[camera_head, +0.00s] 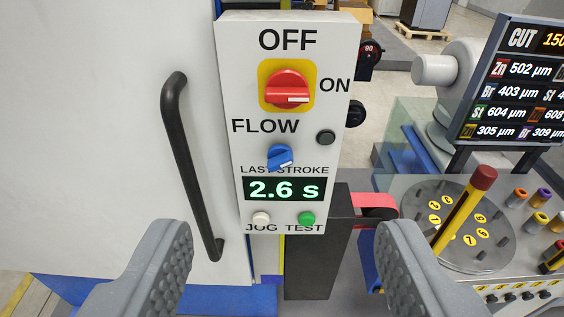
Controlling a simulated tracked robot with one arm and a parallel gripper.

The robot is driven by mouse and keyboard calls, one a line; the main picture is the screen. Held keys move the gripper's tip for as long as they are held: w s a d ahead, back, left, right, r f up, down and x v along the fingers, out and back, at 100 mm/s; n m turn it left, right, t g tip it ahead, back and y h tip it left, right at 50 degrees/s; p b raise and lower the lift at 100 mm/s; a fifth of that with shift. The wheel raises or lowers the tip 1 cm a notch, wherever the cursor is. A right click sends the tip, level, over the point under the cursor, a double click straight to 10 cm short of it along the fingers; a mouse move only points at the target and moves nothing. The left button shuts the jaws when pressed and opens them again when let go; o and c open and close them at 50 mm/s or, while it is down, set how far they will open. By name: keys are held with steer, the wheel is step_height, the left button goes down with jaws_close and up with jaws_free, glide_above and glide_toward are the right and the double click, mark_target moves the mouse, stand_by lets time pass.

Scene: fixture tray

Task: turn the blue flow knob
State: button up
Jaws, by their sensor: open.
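The blue flow knob (280,157) sits on the upright white control panel (230,60), under the word FLOW and above the LAST STROKE label. It is small, with a pale pointer mark that seems to face up and to the right. My gripper (285,270) shows at the bottom of the view, with one grey ridged finger at the left and one at the right. It is open and empty. The knob lies above and between the fingertips in the picture, and nothing touches it.
A red OFF/ON switch (288,88) is above the knob. A dark button (325,137), a 2.6 s display (285,189), a white button (261,218) and a green button (307,219) are close by. A black door handle (187,165) stands left. A numbered turntable (480,245) and screen (525,85) are right.

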steer(key=w+f+n+p, duration=0.2)
steer(key=w+f+p, duration=0.1)
steer(key=w+f, duration=0.45)
steer(key=n+t+p, duration=0.3)
steer(key=n+p, duration=0.1)
glide_toward(280, 166)
steer(key=shift+w+r, duration=0.15)
steer(key=shift+w, duration=4.55)
steer(key=c, duration=1)
